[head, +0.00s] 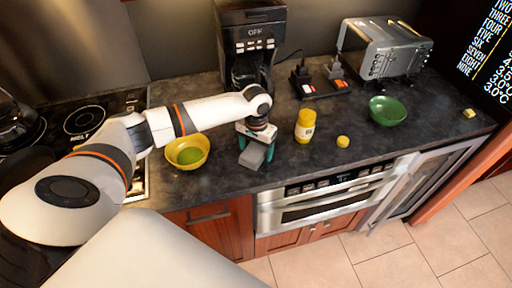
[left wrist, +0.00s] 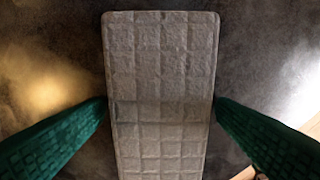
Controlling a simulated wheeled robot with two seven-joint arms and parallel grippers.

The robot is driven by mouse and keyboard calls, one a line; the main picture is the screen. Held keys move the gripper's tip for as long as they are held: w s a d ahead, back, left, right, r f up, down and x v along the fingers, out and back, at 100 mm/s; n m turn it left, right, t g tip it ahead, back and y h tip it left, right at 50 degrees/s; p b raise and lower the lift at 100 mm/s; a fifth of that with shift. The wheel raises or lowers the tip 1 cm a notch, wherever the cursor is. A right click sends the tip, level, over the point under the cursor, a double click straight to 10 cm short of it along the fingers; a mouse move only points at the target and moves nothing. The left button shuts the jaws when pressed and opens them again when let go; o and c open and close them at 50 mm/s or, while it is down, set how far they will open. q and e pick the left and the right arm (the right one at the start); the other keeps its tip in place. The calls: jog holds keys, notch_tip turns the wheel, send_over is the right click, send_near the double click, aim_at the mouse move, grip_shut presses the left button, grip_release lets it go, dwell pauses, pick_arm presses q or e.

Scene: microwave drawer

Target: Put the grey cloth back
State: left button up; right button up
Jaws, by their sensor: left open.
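The grey cloth (head: 253,156) is a small, quilted, rectangular pad below my left gripper, near the front edge of the dark counter. It also shows in the left wrist view (left wrist: 163,60), running from top to bottom between my two green fingers. My left gripper (head: 258,138) points down over it and is open, with one finger at each long side of the cloth. I cannot tell whether the fingertips touch it. My right gripper is not in view.
A yellow bowl (head: 187,152) stands left of the cloth. A yellow bottle (head: 305,126), a small yellow piece (head: 343,141) and a green bowl (head: 388,111) stand to the right. The coffee maker (head: 250,40) and toaster (head: 384,48) are behind. An appliance door (head: 420,183) hangs open below.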

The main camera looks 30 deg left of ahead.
aim_at(256, 149)
pick_arm(q)
notch_tip(256, 149, up, 12)
jog(key=b, duration=0.2)
jog(key=shift+r, duration=0.2)
dwell(0.6)
